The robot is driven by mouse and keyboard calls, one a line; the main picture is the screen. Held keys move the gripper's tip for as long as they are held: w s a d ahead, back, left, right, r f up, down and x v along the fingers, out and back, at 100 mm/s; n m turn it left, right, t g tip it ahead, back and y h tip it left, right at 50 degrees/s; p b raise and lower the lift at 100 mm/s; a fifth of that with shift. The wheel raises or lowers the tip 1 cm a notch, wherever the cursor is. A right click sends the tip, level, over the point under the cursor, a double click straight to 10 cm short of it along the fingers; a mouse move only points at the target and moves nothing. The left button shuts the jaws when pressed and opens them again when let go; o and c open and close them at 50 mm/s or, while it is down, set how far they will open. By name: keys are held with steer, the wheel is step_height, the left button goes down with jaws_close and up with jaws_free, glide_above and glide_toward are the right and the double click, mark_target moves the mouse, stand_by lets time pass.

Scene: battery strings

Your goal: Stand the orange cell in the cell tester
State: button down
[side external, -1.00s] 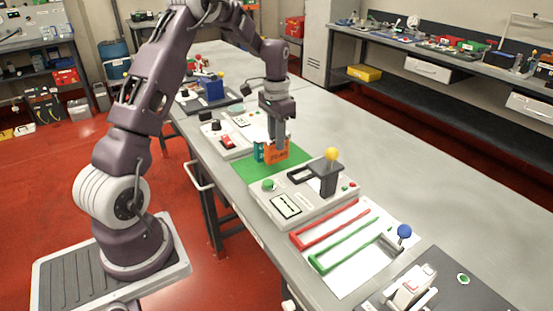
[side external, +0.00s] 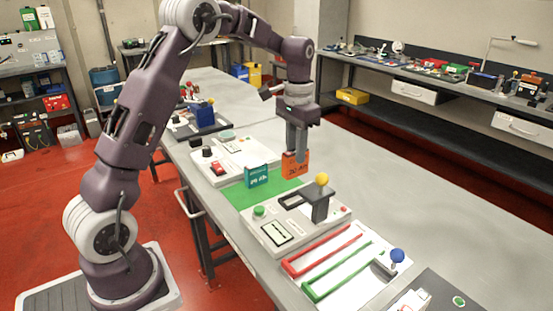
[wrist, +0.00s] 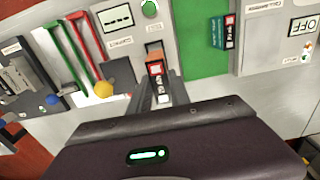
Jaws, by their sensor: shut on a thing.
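The orange cell (side external: 295,165) is a flat block with dark lettering, upright in the side view. My gripper (side external: 297,156) points down and is shut on its top. In the wrist view the orange cell (wrist: 155,68) sits between the fingers of my gripper (wrist: 163,88). It appears raised above the back edge of the green mat (side external: 232,193). A pale box with a dark bracket, yellow-knobbed lever and small display (side external: 275,235) stands just in front; it may be the cell tester, but I cannot read its label. It also shows in the wrist view (wrist: 118,17).
A teal cell (side external: 257,177) stands on the green mat, left of the orange one. Behind it is another pale box (side external: 235,160) with a red switch and black knob. In front lies a panel with red and green rails (side external: 330,265) and a blue knob (side external: 397,256).

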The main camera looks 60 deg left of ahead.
mark_target(296, 175)
steer(key=shift+d+r, duration=0.2)
steer(key=shift+d, duration=0.15)
steer(key=shift+f, duration=4.3)
steer(key=shift+f, duration=0.2)
steer(key=c, duration=1.1)
jaws_free()
step_height(296, 175, up, 7)
steer(key=shift+r, duration=0.1)
